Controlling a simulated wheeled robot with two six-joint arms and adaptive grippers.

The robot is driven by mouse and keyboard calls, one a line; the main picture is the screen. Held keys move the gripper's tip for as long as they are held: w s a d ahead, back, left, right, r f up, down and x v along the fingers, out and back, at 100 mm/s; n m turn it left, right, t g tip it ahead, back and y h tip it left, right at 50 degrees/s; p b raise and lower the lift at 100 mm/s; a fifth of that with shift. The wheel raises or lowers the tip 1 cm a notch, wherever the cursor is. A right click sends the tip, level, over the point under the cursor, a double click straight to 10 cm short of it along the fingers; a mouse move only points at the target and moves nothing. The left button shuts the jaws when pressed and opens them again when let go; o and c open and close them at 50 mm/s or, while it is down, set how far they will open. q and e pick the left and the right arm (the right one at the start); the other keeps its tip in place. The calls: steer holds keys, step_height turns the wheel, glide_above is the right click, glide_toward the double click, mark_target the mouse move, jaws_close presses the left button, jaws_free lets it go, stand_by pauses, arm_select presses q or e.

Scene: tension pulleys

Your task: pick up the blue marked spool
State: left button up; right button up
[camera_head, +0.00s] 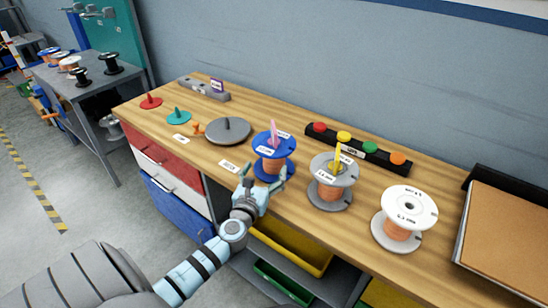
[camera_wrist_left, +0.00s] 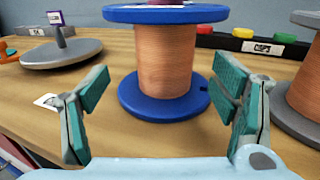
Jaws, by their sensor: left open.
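The blue spool (camera_head: 273,168) stands upright on the wooden workbench, wound with copper wire and with a pink marker in its top. In the left wrist view the same blue spool (camera_wrist_left: 166,60) stands straight ahead. My left gripper (camera_head: 261,183) is open at the near side of the spool. Its fingers (camera_wrist_left: 158,105) are spread to the left and right of the spool's lower part, and daylight shows between each finger and the copper. A grey spool (camera_head: 331,192) with a yellow marker and a white spool (camera_head: 403,218) stand to the right. My right gripper is out of view.
A grey disc with a peg (camera_head: 228,131) lies left of the blue spool. A black strip of coloured caps (camera_head: 345,146) lies behind the spools. A cork board (camera_head: 506,232) is at the right end. Yellow (camera_head: 293,246) and green bins are below the bench edge.

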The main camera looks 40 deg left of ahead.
mark_target(271, 162)
arm_select(q)
steer(key=x, duration=0.4)
steer(key=b+x, duration=0.1)
steer(key=x, duration=0.1)
steer(key=shift+d, duration=0.3)
steer(key=shift+s+r, duration=0.1)
steer(key=c, duration=1.7)
steer(key=shift+c, duration=0.7)
steer(key=shift+r, duration=0.15)
